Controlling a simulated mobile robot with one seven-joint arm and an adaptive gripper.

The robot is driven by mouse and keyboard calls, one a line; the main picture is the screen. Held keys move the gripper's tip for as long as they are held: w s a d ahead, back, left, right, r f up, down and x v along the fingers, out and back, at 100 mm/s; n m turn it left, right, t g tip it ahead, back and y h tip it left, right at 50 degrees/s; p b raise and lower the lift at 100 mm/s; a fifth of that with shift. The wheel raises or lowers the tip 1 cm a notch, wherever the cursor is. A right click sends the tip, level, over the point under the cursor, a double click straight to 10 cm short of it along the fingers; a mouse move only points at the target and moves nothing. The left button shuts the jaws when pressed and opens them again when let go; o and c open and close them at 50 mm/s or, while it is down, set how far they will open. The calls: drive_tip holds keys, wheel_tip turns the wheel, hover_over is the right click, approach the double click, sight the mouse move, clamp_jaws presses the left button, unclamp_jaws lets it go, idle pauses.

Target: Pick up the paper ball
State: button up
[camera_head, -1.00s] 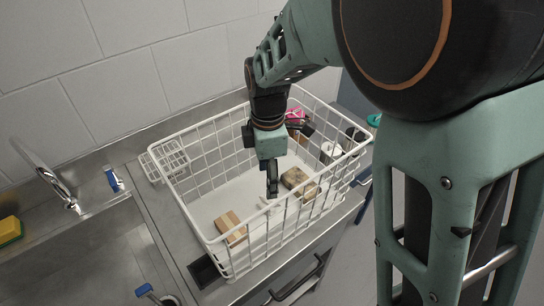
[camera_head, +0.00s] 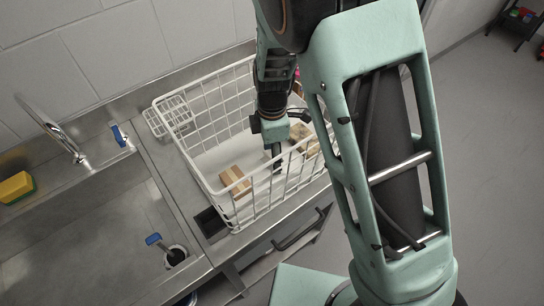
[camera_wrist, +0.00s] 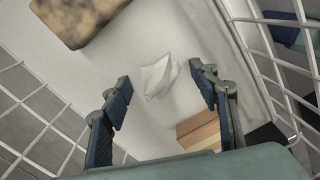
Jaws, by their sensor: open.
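The paper ball (camera_wrist: 158,77) is a small crumpled white piece on the white floor of the wire basket. In the wrist view it lies between and a little beyond the two open fingers of my gripper (camera_wrist: 160,98), touching neither as far as I can tell. In the head view my gripper (camera_head: 277,165) points down inside the basket. There the paper ball is only faintly visible, if at all, beside the fingers.
The white wire basket (camera_head: 193,165) stands on a steel counter. A striped wooden block (camera_head: 234,181) lies left of my gripper; it also shows in the wrist view (camera_wrist: 200,131). A mottled brown block (camera_wrist: 78,18) lies on the other side. The basket's wire walls are close around.

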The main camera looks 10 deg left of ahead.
drive_tip(key=shift+f, duration=0.3)
drive_tip(key=shift+c, duration=0.3)
drive_tip(key=c, duration=0.9)
drive_tip(key=shift+r, duration=0.1)
